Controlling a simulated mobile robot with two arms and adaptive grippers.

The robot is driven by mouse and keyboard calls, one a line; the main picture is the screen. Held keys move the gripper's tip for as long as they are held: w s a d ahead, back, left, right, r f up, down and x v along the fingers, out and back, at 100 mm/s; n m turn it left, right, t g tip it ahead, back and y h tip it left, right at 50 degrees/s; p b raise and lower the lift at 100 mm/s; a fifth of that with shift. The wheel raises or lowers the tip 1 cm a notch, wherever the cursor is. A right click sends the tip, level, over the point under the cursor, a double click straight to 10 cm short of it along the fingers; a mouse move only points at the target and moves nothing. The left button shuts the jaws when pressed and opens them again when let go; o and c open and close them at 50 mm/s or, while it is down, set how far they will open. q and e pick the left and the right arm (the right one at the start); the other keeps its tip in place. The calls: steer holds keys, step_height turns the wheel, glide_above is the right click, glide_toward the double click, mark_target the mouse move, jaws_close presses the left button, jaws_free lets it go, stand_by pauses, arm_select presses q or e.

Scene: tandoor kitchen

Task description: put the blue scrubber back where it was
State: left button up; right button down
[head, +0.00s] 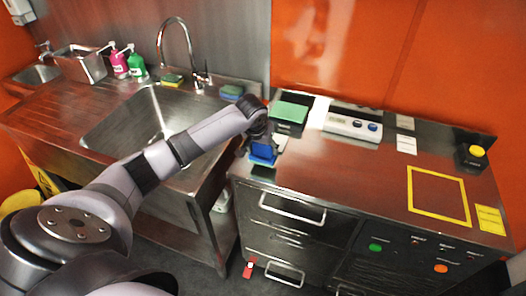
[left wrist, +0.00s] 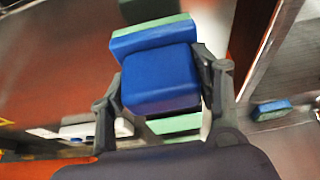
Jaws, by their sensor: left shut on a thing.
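My left gripper (head: 260,140) is over the left end of the steel counter, shut on a blue block, the blue scrubber (head: 263,153). In the left wrist view the scrubber (left wrist: 160,80) sits between the two fingers (left wrist: 162,88), with a blue face towards the camera. A blue and pale green edge (left wrist: 150,38) shows just behind it; I cannot tell if it is part of the same piece. Whether the scrubber touches the counter is unclear. My right gripper is not in view.
A green block (head: 289,112) lies on the counter behind the gripper. A blue-green sponge (head: 232,91) and a yellow-green sponge (head: 172,79) lie behind the sink (head: 150,125). A white device (head: 352,126) stands at the counter's back. A yellow outlined square (head: 438,195) at right is empty.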

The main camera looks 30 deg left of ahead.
mark_target(263, 153)
arm_select(q)
step_height(263, 153, down, 3)
steer(key=shift+r, duration=0.1)
steer(key=shift+f, duration=0.2)
steer(key=o, duration=1)
steer(key=b+v, duration=0.1)
steer(key=v, duration=1.1)
steer(key=shift+r, duration=0.2)
